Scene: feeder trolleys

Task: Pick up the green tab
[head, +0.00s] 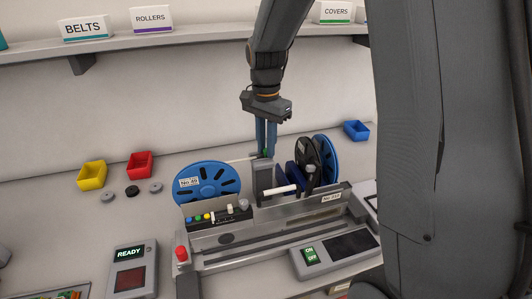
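A small patch of green, likely the green tab (265,153), shows at the top of a dark grey upright post on the feeder unit. My gripper (265,151) points straight down from above, with its two blue fingers on either side of the green. A narrow gap shows between the fingers. The tab is mostly hidden by the fingers, and I cannot tell whether they press on it or stand just apart.
A blue reel (207,183) stands left of the post; a black reel (309,162) and another blue reel (327,150) stand right. A white roller (281,190) lies in front. Yellow (92,176), red (140,165) and blue (357,130) bins sit behind.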

